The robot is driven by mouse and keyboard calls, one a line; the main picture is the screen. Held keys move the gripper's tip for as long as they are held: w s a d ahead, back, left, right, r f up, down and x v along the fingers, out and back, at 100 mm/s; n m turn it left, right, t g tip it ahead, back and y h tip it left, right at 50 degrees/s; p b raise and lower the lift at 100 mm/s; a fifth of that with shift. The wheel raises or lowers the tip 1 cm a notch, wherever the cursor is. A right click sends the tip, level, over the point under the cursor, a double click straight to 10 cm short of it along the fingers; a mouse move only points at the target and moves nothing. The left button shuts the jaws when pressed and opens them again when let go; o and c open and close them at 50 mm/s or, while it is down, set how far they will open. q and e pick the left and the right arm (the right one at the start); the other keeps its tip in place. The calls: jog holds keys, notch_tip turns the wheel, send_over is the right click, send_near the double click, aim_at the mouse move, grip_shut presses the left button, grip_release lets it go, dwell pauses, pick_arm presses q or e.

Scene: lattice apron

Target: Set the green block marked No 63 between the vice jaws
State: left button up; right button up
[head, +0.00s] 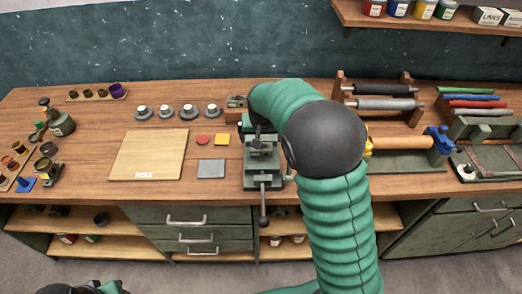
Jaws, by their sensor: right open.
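A grey-green bench vice (262,172) stands at the front middle of the wooden bench, its handle hanging over the front edge. My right arm reaches in from the lower right and bends over towards the vice. My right gripper (257,133) is open, small and dark, just above the back of the vice. The gripper and arm partly cover the jaws, so I cannot tell what is between them. I cannot make out a green block marked No 63. My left gripper (85,288) shows only in part at the bottom left edge, and its fingers are unclear.
A roller rack (385,103) and a blue-ended clamp (440,139) are at the right.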

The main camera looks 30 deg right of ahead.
jog(key=s+a+f+n, duration=0.2)
jog(key=s+a, duration=0.2)
jog(key=s, duration=0.3)
jog(key=s+a+f+n+y, duration=0.1)
jog(key=s+a+f+n, duration=0.1)
jog(key=s+a, duration=0.3)
jog(key=s+a+f+n+g+y, duration=0.1)
jog(key=s+a+n, duration=0.1)
jog(key=s+a, duration=0.3)
jog(key=shift+s+a+f, duration=0.1)
jog(key=shift+s+f, duration=0.1)
jog(key=shift+s, duration=0.8)
jog(key=shift+s+a+f, duration=0.1)
jog(key=shift+s+f, duration=0.1)
jog(key=shift+s, duration=0.75)
jog(key=shift+s, duration=0.2)
jog(key=shift+w+a, duration=0.1)
jog(key=shift+w, duration=0.05)
